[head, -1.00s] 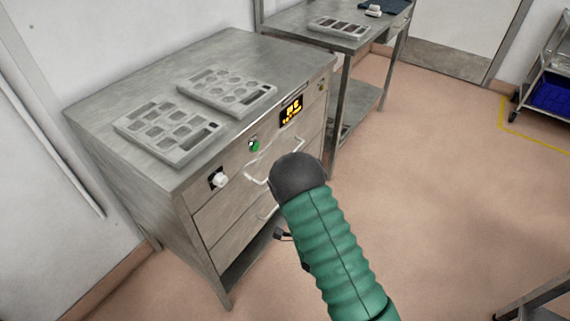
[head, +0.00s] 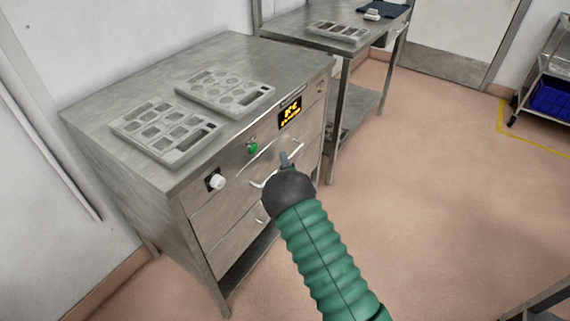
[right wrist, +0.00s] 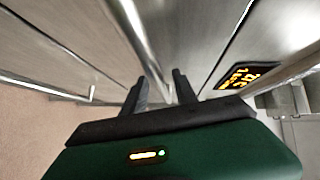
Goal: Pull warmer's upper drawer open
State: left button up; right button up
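The warmer (head: 160,200) is a steel cabinet on the left with two drawers. Its upper drawer (head: 215,212) looks flush with the front. The upper drawer's pale bar handle (head: 257,184) is partly hidden behind my right gripper (head: 285,160), which is at the drawer front. In the right wrist view, the two dark fingers of my right gripper (right wrist: 160,82) are apart, and the upper handle (right wrist: 138,38) runs down to the gap between them. I cannot tell whether they touch it. The lower drawer's handle (head: 261,216) shows below. My left gripper is out of view.
Two moulds (head: 165,132) (head: 225,92) lie on the warmer's top. The front panel has a white knob (head: 216,182), a green button (head: 252,148) and a lit display (head: 290,113). A steel table (head: 345,45) stands behind.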

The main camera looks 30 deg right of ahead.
grip_shut()
jog(key=shift+s+f, duration=0.1)
jog(key=shift+f, duration=0.1)
dwell(1.1)
